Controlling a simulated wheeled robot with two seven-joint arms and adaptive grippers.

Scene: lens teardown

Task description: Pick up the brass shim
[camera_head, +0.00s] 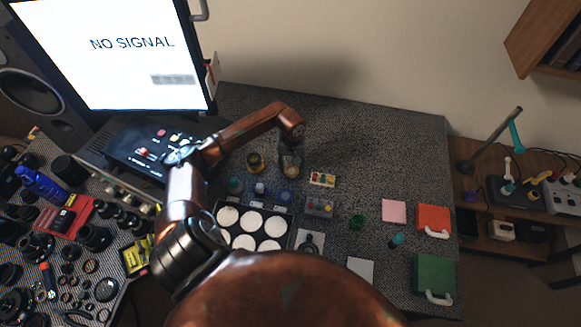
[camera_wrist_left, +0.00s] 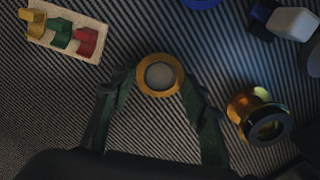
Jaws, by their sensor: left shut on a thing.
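The brass shim (camera_wrist_left: 142,80) is a yellow ring with a pale grey round centre, in the upper middle of the left wrist view. My left gripper (camera_wrist_left: 159,80) has its two dark fingers on either side of the ring, shut on it. In the head view my left gripper (camera_head: 290,172) points down over the dark patterned table top, at the end of the copper-coloured arm. The shim is too small and covered to make out there. I cannot tell how high it is above the table. My right gripper is not in view.
A brass and black cylinder (camera_wrist_left: 258,115) stands close to the gripper; it also shows in the head view (camera_head: 254,162). A small pale tray (camera_wrist_left: 40,37) with coloured pieces lies on the other side. A black tray with white discs (camera_head: 246,242) lies nearer. The table's back right is clear.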

